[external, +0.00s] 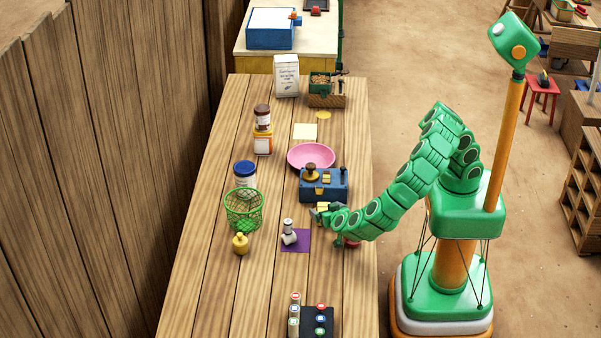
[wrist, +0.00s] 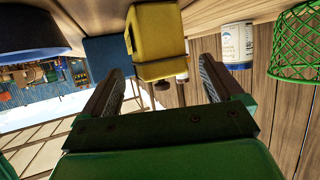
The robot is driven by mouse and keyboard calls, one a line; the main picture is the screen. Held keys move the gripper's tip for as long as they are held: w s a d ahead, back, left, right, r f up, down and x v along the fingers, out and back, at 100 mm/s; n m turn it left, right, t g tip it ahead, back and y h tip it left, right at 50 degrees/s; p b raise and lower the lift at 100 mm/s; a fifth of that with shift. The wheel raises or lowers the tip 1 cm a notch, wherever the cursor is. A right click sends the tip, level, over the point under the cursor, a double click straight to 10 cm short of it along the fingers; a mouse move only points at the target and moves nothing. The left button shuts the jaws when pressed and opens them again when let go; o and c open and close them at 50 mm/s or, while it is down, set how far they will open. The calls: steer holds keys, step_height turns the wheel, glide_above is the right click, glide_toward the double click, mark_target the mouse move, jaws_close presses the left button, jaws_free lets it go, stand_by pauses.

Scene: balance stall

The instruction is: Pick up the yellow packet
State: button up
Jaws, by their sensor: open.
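The yellow packet (wrist: 157,38) shows at the top middle of the wrist view, a boxy yellow block with a dark band across it. It is ahead of my gripper (wrist: 160,75), whose two fingers are spread apart, and lines up with the gap between them. Nothing is held. In the external view my gripper (external: 319,211) is low over the table, just in front of the blue box with the brass knob. A small yellow patch shows at the gripper there; I cannot tell packet from fingers at this size.
The blue box (external: 337,193) stands close behind my gripper, with a pink bowl (external: 297,157) beyond. A purple mat (external: 302,246) bearing a small grey-white item lies to the left. A green wire basket (external: 243,210) and a blue-lidded jar (external: 245,174) stand further left.

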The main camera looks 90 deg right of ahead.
steer(key=shift+c, duration=0.4)
jaws_close()
